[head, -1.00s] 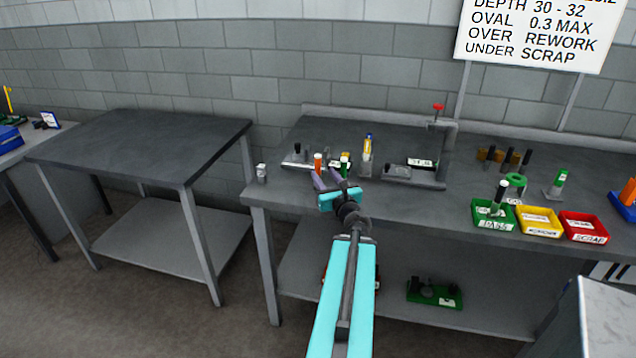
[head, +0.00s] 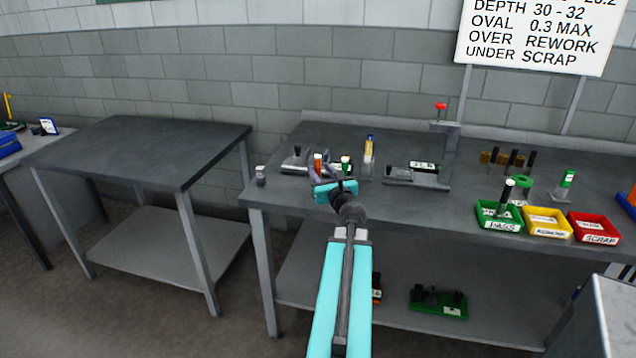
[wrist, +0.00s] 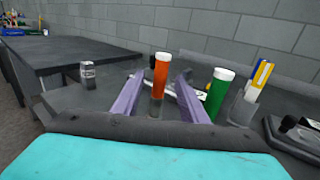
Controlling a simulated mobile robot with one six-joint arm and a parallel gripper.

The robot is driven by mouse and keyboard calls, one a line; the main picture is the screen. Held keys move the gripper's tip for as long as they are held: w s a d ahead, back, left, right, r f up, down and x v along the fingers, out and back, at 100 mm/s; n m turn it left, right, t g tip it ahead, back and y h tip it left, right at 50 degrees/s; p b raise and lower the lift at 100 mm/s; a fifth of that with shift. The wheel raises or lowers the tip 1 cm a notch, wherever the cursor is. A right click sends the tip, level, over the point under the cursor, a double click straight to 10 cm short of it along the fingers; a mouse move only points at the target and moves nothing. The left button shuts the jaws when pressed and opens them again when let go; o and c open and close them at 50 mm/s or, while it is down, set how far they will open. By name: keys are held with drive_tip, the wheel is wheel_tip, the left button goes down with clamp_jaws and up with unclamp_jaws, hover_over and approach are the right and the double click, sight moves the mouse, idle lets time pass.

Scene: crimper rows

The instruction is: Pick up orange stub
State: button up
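The orange stub (wrist: 161,76) stands upright on the bench, orange with a white top and a greyish lower part. In the wrist view it shows between the two purple fingers of my gripper (wrist: 158,98), with a visible gap to each finger. My gripper is open. In the head view the orange stub (head: 318,162) shows just beyond my gripper (head: 329,178), which hides its lower part. A green stub with a white top (wrist: 219,92) stands just outside the right finger; it also shows in the head view (head: 346,164).
A small silver cylinder (head: 260,175) stands at the bench's left corner. A holder with yellow and blue pens (head: 369,148) and a dark gauge base (head: 415,176) are to the right. Green (head: 489,222), yellow (head: 548,229) and red (head: 594,238) bins stand at the front right.

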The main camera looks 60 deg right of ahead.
drive_tip(key=shift+x, duration=0.9)
drive_tip(key=shift+p+x, duration=0.55)
drive_tip(key=shift+x, duration=2.05)
drive_tip(key=shift+r, duration=0.2)
clamp_jaws()
